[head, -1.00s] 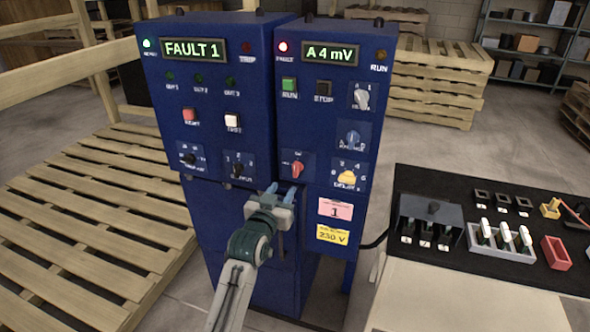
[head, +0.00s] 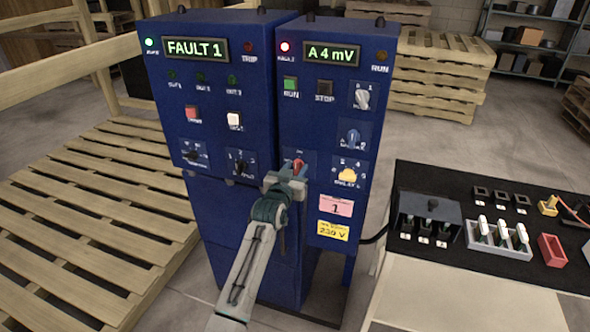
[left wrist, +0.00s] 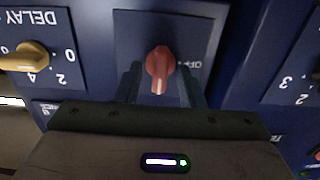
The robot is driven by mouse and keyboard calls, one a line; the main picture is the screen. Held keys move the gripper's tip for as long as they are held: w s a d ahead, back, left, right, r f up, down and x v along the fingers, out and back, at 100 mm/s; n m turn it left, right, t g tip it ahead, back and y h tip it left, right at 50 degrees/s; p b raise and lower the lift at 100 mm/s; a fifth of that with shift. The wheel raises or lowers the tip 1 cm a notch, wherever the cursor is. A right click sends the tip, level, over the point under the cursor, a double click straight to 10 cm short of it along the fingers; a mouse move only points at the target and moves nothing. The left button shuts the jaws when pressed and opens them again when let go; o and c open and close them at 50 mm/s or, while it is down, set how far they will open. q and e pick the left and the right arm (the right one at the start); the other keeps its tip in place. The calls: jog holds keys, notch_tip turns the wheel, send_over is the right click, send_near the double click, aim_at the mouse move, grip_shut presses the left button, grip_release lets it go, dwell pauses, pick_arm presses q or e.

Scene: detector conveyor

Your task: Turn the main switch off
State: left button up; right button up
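The main switch is a red rotary knob (head: 298,167) on a dark plate low on the right half of the blue cabinet (head: 225,215). In the left wrist view the red knob (left wrist: 160,66) stands between the two fingers, with its white mark toward the gripper body. My left gripper (head: 290,172) is at the knob. In the left wrist view its fingers (left wrist: 160,86) are apart, one on each side, with a gap to the knob visible. Part of an "OFF" label shows beside the right finger. My right gripper is not in view.
A yellow delay knob (head: 347,175) sits right of the red one; it also shows in the left wrist view (left wrist: 24,57). A black selector (head: 240,163) lies to the left. A bench (head: 470,270) with fuses and a red tray (head: 552,251) stands at the right. Wooden pallets (head: 85,220) lie left.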

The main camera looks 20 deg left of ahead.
pick_arm(q)
jog(key=c, duration=0.6)
jog(key=n+p, duration=0.3)
jog(key=n, duration=0.1)
jog(key=shift+a+r+n, duration=0.1)
jog(key=shift+n, duration=0.3)
jog(key=shift+a+f+n+p, duration=0.1)
jog(key=shift+f+n+p, duration=0.1)
jog(key=shift+n+p, duration=2.35)
jog(key=shift+a+f+n+p, duration=0.15)
jog(key=shift+n+p, duration=0.85)
jog(key=shift+n, duration=2.95)
jog(key=shift+d, duration=0.15)
